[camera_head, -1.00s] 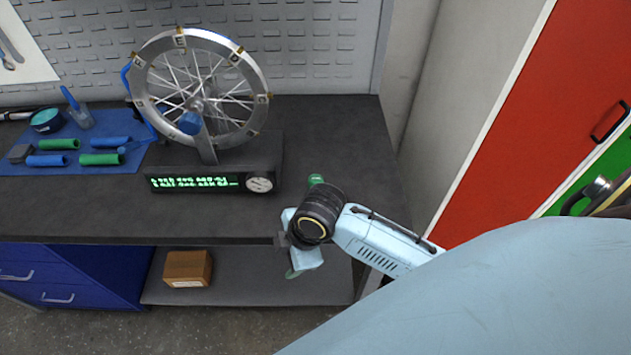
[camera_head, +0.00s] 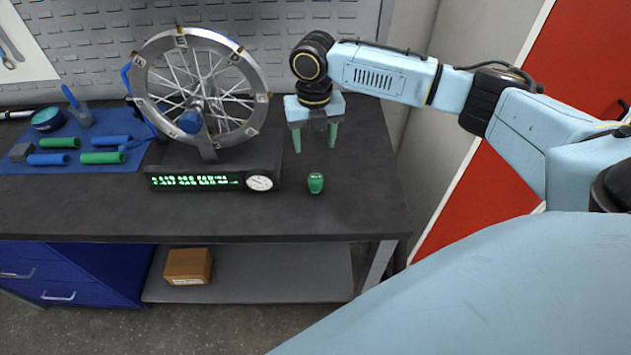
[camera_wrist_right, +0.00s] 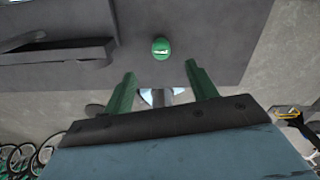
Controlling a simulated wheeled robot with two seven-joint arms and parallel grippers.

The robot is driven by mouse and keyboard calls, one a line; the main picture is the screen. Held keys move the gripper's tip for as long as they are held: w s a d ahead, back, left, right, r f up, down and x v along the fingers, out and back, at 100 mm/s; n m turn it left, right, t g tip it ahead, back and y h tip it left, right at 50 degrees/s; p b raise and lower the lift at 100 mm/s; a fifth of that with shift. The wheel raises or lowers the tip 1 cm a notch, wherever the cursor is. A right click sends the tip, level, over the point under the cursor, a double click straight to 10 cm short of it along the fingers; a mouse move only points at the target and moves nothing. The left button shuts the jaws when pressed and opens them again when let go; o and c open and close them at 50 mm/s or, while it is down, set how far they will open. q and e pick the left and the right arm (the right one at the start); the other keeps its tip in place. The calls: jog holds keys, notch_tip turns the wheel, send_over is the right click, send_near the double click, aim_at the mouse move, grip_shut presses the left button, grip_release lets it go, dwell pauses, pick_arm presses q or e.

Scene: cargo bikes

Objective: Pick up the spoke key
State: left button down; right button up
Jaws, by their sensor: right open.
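The spoke key, a small green rounded piece (camera_head: 315,183), stands on the dark bench top (camera_head: 350,205) right of the display box. It also shows in the right wrist view (camera_wrist_right: 161,48), beyond the gap between the fingers. My right gripper (camera_head: 315,148) is open and empty, its two green fingers pointing down. In the head view it appears behind and above the spoke key, apart from it. My left gripper is not in view.
A wheel in a truing stand (camera_head: 200,90) sits on a black box with a green display (camera_head: 195,181), left of the spoke key. A blue mat (camera_head: 20,165) with green and blue grips lies at the left. The bench's right end is clear.

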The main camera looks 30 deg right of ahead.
send_over(315, 176)
jog(key=f, duration=0.6)
jog(key=shift+w+d+f, duration=0.1)
jog(key=shift+w+f, duration=0.2)
jog(key=shift+f, duration=0.05)
jog(key=shift+s+f, duration=0.2)
jog(key=shift+f, duration=1.15)
jog(key=shift+s+f, duration=0.15)
jog(key=shift+f, duration=1.2)
jog(key=shift+c, duration=0.5)
jog(key=c, duration=1)
